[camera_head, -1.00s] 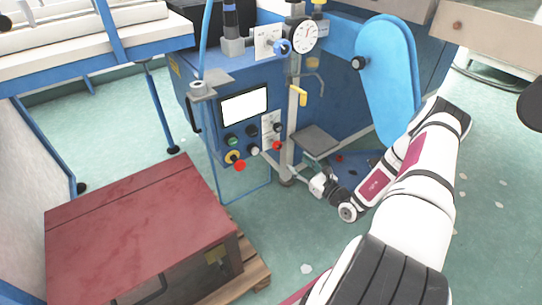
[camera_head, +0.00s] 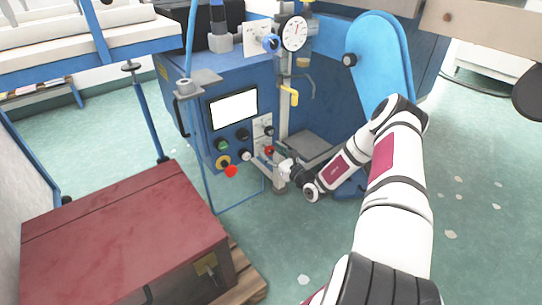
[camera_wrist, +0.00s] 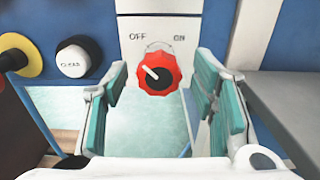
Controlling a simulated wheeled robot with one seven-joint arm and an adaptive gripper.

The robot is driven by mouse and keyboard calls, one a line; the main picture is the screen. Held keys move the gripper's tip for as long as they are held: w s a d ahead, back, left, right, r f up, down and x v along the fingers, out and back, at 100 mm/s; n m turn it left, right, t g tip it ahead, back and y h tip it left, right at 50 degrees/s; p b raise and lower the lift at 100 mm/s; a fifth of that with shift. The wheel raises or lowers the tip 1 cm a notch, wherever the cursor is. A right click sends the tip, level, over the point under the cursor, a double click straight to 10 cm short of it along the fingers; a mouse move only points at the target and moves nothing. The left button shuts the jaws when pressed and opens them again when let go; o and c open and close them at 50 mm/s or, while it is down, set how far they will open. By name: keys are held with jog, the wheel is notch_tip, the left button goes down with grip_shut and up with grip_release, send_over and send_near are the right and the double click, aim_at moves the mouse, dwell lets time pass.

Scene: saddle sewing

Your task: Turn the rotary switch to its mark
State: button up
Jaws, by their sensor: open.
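The rotary switch (camera_wrist: 151,74) is a red knob with a black centre on a pale plate in the wrist view. A white pointer line on it aims up and left, toward the OFF label (camera_wrist: 138,37). The ON label (camera_wrist: 179,38) is at its upper right. My gripper (camera_wrist: 158,100) is open, with one teal-padded finger on each side of the knob in the picture; no contact shows. In the head view my gripper (camera_head: 285,168) is beside the control panel, close to the small red switch (camera_head: 269,150).
A white CLEAR button (camera_wrist: 73,61) and a red button on a yellow ring (camera_wrist: 14,58) lie left of the switch. A grey platform (camera_head: 309,147) is right of the panel. A yellow handle (camera_head: 289,95) is above. A dark red box (camera_head: 120,240) stands at the lower left.

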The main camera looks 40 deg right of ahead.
jog(key=shift+w+a, duration=0.1)
jog(key=shift+w, duration=0.3)
jog(key=shift+c, duration=0.6)
jog(key=c, duration=1.1)
jog(key=shift+o, duration=0.2)
